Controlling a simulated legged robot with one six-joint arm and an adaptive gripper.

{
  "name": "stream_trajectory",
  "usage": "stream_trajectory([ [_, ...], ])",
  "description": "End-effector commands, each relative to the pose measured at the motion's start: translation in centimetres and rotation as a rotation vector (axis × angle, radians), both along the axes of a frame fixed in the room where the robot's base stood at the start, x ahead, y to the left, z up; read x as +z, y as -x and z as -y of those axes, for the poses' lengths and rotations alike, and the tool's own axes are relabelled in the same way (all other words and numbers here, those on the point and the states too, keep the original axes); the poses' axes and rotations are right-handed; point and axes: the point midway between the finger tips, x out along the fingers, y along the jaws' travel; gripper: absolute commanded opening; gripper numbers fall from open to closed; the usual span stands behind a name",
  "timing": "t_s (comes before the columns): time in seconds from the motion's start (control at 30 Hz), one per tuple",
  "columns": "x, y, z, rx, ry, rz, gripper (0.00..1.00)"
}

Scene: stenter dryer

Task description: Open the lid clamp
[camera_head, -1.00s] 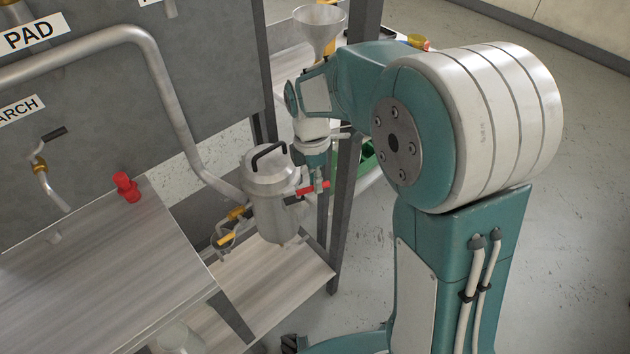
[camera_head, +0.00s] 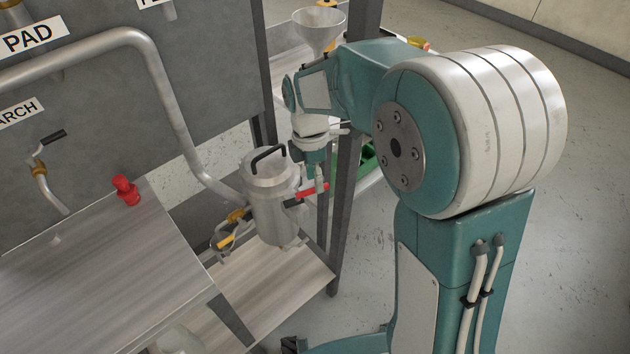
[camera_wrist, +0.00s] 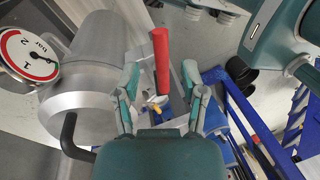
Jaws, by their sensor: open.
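The lid clamp shows as a red handle (camera_head: 312,190) on the right side of a metal canister (camera_head: 272,212), below its lid with a black bar handle. My gripper (camera_head: 317,184) points down right by the red handle. In the wrist view the red handle (camera_wrist: 161,58) stands between the two spread fingers of my gripper (camera_wrist: 160,78). The fingers are open, one on each side, with gaps visible; I cannot tell whether either touches it. The canister (camera_wrist: 95,70) fills the left of the wrist view. The clamp's lower part is partly hidden by my gripper.
A round gauge (camera_wrist: 30,55) sits beside the canister. A dark frame post (camera_head: 346,200) stands close right of my gripper, with a funnel (camera_head: 319,28) behind. A bench (camera_head: 110,260) with a red knob (camera_head: 126,190) is at left. Blue framework (camera_wrist: 235,110) lies beyond the fingers.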

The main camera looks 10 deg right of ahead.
Motion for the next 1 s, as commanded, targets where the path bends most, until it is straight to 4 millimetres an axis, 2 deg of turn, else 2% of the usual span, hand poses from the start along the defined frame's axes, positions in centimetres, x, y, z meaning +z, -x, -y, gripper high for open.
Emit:
stream_trajectory([
  [0.1,2.2,-0.6,-0.1,0.000,-0.001,0.006,0.54],
  [0.3,5.0,-1.2,-0.2,-0.001,-0.001,0.004,0.54],
  [0.43,5.8,-1.3,-0.3,-0.001,0.000,0.002,0.54],
  [0.67,5.9,-1.3,-0.3,-0.001,0.000,0.001,0.54],
  [0.8,6.2,-1.1,-0.1,-0.022,0.001,0.012,0.00],
  [0.87,6.7,-0.7,0.3,-0.059,0.003,0.029,0.00],
  [1.0,8.7,1.3,1.8,-0.256,0.009,0.111,0.00],
])
